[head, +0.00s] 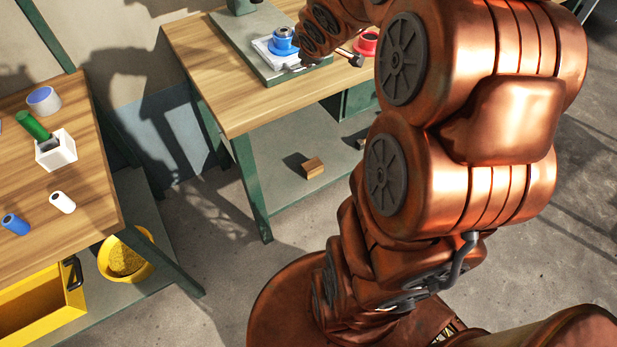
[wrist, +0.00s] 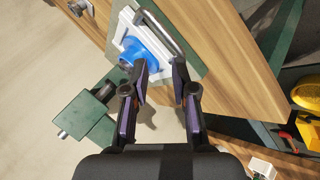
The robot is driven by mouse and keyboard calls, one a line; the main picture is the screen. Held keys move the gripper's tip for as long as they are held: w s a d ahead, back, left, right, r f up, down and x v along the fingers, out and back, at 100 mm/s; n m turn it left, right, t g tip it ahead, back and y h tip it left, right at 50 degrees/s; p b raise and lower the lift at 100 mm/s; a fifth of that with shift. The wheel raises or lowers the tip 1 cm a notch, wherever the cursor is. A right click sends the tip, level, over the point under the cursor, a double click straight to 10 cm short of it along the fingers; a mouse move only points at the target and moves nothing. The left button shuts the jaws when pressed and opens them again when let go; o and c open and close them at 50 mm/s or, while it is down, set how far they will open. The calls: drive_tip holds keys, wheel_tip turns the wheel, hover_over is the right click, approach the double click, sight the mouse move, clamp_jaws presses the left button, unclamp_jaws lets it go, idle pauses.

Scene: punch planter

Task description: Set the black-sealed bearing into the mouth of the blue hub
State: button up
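The blue hub (head: 282,43) stands on a white plate on the green base at the back workbench. A grey round part shows at its top; I cannot tell whether this is its bare mouth or something in it. In the wrist view the blue hub (wrist: 140,54) lies just beyond my left finger. My gripper (wrist: 162,72) is open, with nothing visible between its fingers. A red round piece (head: 368,43) with a dark centre sits to the right of the hub in the head view. I cannot tell whether that dark centre is the black-sealed bearing.
A metal bar with a black knob (head: 356,60) juts out beside the green base (head: 232,34). A curved metal handle (wrist: 160,33) runs close to the hub. The left table holds a white box (head: 57,150), a green cylinder (head: 33,125) and small rollers. The bench front is clear.

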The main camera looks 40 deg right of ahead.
drive_tip(key=s+a+f+m+g+y, duration=0.1)
drive_tip(key=s+a+m+g+y, duration=0.1)
drive_tip(key=s+a, duration=1)
drive_tip(key=s+a+f+m+g+y, duration=0.1)
drive_tip(key=s+a+m+g, duration=0.4)
drive_tip(key=s+a, duration=0.7)
drive_tip(key=s+g+y, duration=0.1)
drive_tip(key=s+g, duration=0.1)
drive_tip(key=s, duration=0.5)
drive_tip(key=shift+s+f+g, duration=0.3)
drive_tip(key=shift+s+f, duration=0.1)
drive_tip(key=shift+r, duration=0.1)
